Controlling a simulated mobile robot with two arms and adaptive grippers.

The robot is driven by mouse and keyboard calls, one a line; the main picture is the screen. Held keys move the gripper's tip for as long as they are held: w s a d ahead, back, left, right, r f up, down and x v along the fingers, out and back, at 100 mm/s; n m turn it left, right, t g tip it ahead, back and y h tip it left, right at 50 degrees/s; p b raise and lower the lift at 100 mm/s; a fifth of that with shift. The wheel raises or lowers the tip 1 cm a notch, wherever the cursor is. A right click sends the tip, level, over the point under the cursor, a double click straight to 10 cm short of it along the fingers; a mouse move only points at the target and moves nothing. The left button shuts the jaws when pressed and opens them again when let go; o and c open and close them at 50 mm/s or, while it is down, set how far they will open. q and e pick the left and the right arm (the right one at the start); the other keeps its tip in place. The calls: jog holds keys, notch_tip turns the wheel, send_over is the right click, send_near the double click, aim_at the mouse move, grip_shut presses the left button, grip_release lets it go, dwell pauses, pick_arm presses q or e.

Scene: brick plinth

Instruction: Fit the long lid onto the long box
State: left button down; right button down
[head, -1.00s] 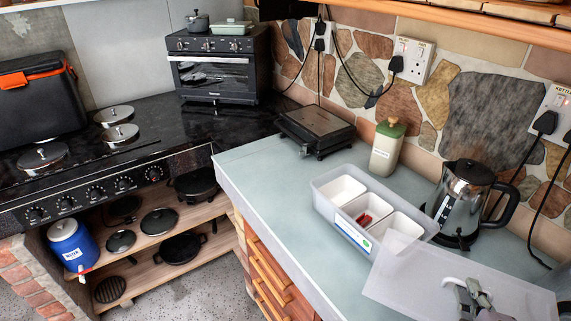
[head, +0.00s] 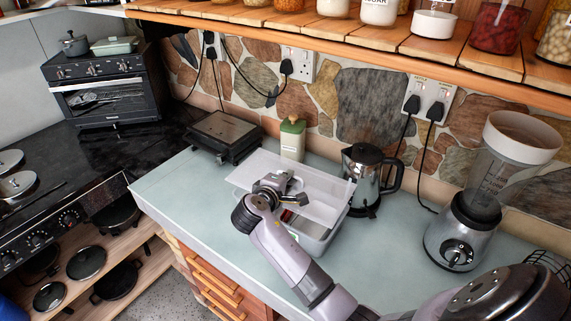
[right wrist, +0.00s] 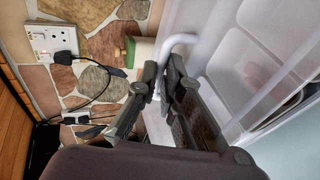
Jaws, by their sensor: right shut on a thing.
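The long lid (head: 247,174) is a flat translucent plate with a light loop handle (right wrist: 180,41). My right gripper (head: 288,190) is shut on that handle and hides much of the lid in the head view. The long box (head: 318,243) is a translucent tray on the counter. The lid lies over much of it, shifted toward the left in the head view, with part of the box uncovered at the right and front. White inner containers (right wrist: 246,75) show in the right wrist view. I cannot tell whether lid and rim touch. My left gripper is out of view.
A kettle (head: 362,170) stands close behind the box at the right. A green-topped bottle (head: 292,140) and a flat grill (head: 224,133) stand behind and left. A blender (head: 462,225) is farther right. The counter's left front (head: 185,200) is clear.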

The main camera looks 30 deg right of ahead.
jog(key=shift+w+r+g, duration=0.1)
jog(key=shift+w+g, duration=0.05)
jog(key=shift+g, duration=0.15)
jog(key=shift+d+f+m, duration=0.1)
jog(key=shift+f+m, duration=0.15)
jog(key=shift+m, duration=0.05)
jog(key=shift+f+b, duration=2.75)
jog(key=shift+f, duration=0.5)
jog(key=c, duration=1.7)
grip_release()
jog(key=shift+o, duration=0.2)
jog(key=shift+f, duration=0.1)
